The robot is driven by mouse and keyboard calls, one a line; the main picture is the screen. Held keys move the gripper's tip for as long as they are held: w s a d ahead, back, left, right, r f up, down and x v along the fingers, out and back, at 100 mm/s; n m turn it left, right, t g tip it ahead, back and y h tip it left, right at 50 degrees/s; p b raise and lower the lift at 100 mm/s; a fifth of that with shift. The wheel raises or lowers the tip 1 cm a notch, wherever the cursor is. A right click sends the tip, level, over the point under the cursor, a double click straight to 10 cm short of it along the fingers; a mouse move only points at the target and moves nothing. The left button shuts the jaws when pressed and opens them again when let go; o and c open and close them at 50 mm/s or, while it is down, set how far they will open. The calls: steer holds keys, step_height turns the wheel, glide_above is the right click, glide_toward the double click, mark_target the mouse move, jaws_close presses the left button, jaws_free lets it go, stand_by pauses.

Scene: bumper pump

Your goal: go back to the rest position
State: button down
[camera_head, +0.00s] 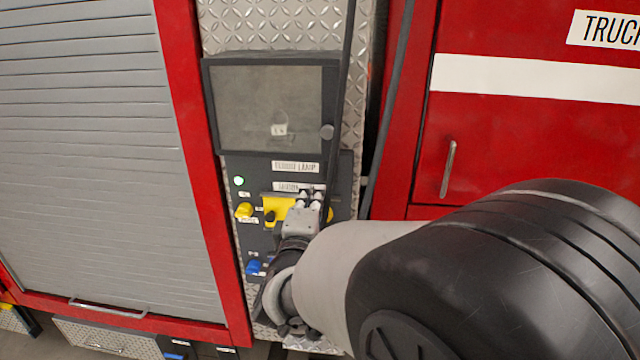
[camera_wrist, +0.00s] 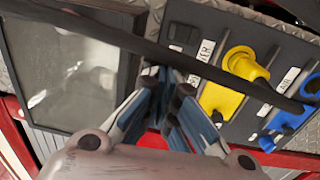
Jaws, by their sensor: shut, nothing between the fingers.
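My gripper (camera_head: 312,200) is in front of the black control panel (camera_head: 340,170) on the red truck, just below the dark-framed screen (camera_head: 270,108). In the wrist view, my gripper (camera_wrist: 165,88) has its fingers close together with nothing between them. The screen (camera_wrist: 70,75) is on the left there, and a yellow knob (camera_wrist: 244,68) and a blue knob (camera_wrist: 290,120) are on the right. The fingertips lie close to a dark bar or hose; I cannot tell whether they touch it. My arm hides part of the lower panel.
The dark bar or hose (camera_head: 343,80) runs down past the screen, and a second one (camera_head: 388,110) runs beside it. A grey roller shutter (camera_head: 85,150) is on the left. A red door with a handle (camera_head: 448,168) is on the right. A green light (camera_head: 238,181) glows.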

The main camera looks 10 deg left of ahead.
steer(key=s+d+f+m+g+b, duration=0.2)
steer(key=s+d+f+m+g, duration=0.2)
steer(key=s, duration=0.7)
steer(key=s+d+f+m+g+b, duration=0.3)
steer(key=s+d+f+m+g, duration=0.2)
steer(key=s+d, duration=0.6)
steer(key=s+d+f+m+g+b, duration=0.3)
steer(key=s+d+f+m+g, duration=0.2)
steer(key=s+d+f+m, duration=0.2)
steer(key=s+m, duration=0.2)
steer(key=s, duration=0.2)
steer(key=shift+s+d+f, duration=0.2)
steer(key=shift+d, duration=0.2)
steer(key=c, duration=2.4)
jaws_free()
